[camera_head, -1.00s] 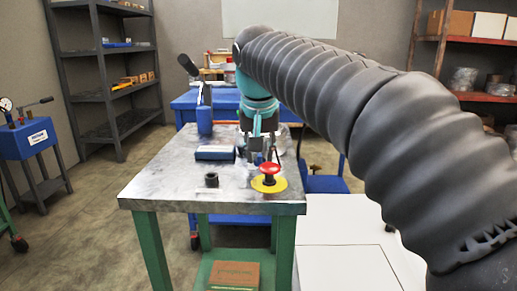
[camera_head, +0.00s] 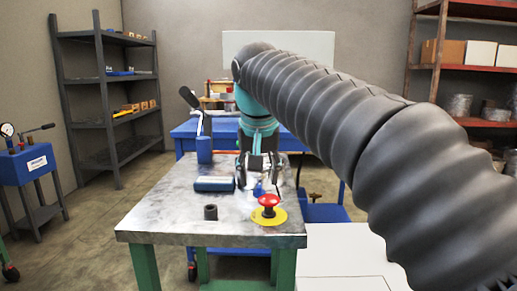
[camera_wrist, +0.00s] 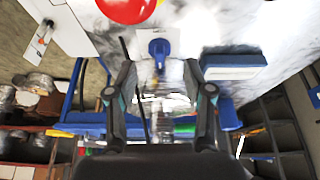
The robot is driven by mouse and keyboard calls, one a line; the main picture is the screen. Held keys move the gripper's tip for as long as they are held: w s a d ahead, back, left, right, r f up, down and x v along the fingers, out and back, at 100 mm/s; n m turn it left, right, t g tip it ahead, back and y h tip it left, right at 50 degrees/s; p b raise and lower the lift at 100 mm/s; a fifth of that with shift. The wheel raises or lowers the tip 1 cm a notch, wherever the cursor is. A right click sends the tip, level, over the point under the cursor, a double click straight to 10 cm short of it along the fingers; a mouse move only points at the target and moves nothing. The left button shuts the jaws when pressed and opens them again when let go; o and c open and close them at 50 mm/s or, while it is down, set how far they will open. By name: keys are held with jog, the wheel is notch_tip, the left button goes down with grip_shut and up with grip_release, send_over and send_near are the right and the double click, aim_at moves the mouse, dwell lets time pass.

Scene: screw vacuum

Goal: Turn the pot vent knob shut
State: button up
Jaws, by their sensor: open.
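A blue knob (camera_wrist: 159,49) shows in the wrist view, between and just beyond my fingertips. It also shows in the head view as a small blue piece (camera_head: 259,190) just below my gripper. My gripper (camera_wrist: 159,68) is open, with one finger on each side of the knob's line. No contact with the knob shows. In the head view my gripper (camera_head: 259,178) is over the metal-topped table (camera_head: 165,215). A clear, shiny shape (camera_wrist: 162,102) lies between the fingers in the wrist view; I cannot tell whether it is the pot. My gripper hides part of this area.
A red push button (camera_head: 268,201) on a yellow disc stands near the table's front right. A black cylinder (camera_head: 210,212) stands front left, and a blue block (camera_head: 214,184) lies behind it. A blue lever-handled tool (camera_head: 204,145) stands behind left. The table's left front is clear.

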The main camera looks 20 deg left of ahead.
jog(key=a+v, duration=0.1)
jog(key=v, duration=0.8)
jog(key=shift+d, duration=0.5)
jog(key=d+f+p, duration=0.2)
jog(key=d+f, duration=0.1)
jog(key=d, duration=0.8)
jog(key=s+d+f+m+p, duration=0.1)
jog(key=s+d+f, duration=0.7)
jog(key=f, duration=0.3)
jog(key=s+d+f+m+t+h+p, duration=0.1)
jog(key=s+d+f, duration=0.8)
jog(key=d+f, duration=0.2)
jog(key=shift+f+m+p, duration=0.3)
jog(key=shift+f+m, duration=0.1)
jog(key=shift+f, duration=0.35)
